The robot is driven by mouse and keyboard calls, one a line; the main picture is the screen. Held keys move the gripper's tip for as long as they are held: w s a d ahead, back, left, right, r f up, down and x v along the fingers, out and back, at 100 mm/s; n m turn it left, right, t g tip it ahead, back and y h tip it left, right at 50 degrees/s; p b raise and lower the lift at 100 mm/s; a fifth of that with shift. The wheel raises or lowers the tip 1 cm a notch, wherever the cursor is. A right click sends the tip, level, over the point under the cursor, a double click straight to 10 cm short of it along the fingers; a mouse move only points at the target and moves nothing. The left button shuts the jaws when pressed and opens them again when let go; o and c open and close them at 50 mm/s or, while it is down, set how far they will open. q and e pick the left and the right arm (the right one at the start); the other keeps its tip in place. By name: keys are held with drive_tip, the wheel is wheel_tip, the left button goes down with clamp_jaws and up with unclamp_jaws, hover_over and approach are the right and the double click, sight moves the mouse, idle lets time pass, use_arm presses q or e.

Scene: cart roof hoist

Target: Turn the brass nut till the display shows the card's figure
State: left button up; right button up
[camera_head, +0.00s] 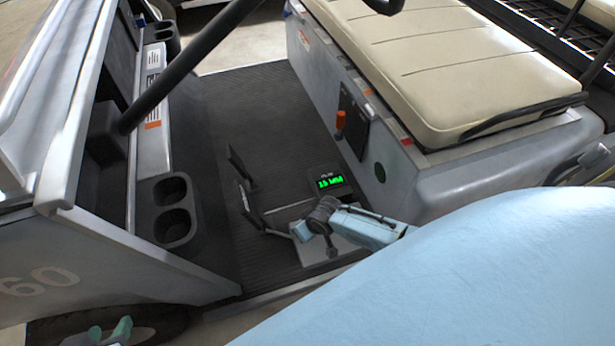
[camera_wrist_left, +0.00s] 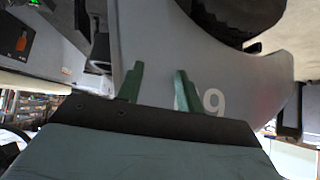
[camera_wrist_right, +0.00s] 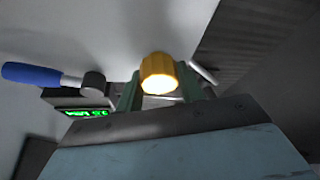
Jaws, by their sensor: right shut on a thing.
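The brass nut (camera_wrist_right: 158,76) sits between the fingers of my right gripper (camera_wrist_right: 160,92) in the right wrist view. That gripper is shut on it. The display (camera_wrist_right: 86,113) shows green characters there, partly cut by my gripper body. It also shows on the cart floor in the head view (camera_head: 330,182), too small to read with certainty. My left gripper (camera_head: 110,331) is low at the left in the head view. In the left wrist view its fingers (camera_wrist_left: 158,86) stand apart with nothing held. I cannot make out a card with a figure.
A blue-handled tool (camera_wrist_right: 40,76) lies left of the nut in the right wrist view. Pedals (camera_head: 246,195) stand on the dark ribbed floor (camera_head: 245,110). The cream seat (camera_head: 430,60) is on the right, and cup holders (camera_head: 172,208) are on the left.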

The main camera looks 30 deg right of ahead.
drive_tip(key=m+h+p, duration=0.1)
drive_tip(key=m+p, duration=0.1)
drive_tip(key=m, duration=0.1)
drive_tip(key=shift+a, duration=0.1)
drive_tip(key=shift+m+h, duration=0.3)
drive_tip(key=shift+m, duration=0.7)
drive_tip(key=shift+f+m+g+h, duration=0.1)
drive_tip(key=shift+m+g+h, duration=0.3)
drive_tip(key=shift+m, duration=0.5)
drive_tip(key=shift+m+h, duration=0.4)
drive_tip(key=shift+m, duration=0.9)
use_arm(q)
drive_tip(key=s+a+f+g+y, duration=0.1)
drive_tip(key=s+a+f+g, duration=0.1)
drive_tip(key=s, duration=0.3)
drive_tip(key=shift+s+a+f+g+b, duration=0.15)
drive_tip(key=shift+s+f+g+b, duration=0.25)
drive_tip(key=shift+g, duration=0.5)
use_arm(e)
drive_tip(key=shift+m+g+h, duration=0.3)
drive_tip(key=shift+m, duration=0.2)
use_arm(q)
drive_tip(key=shift+w, duration=0.1)
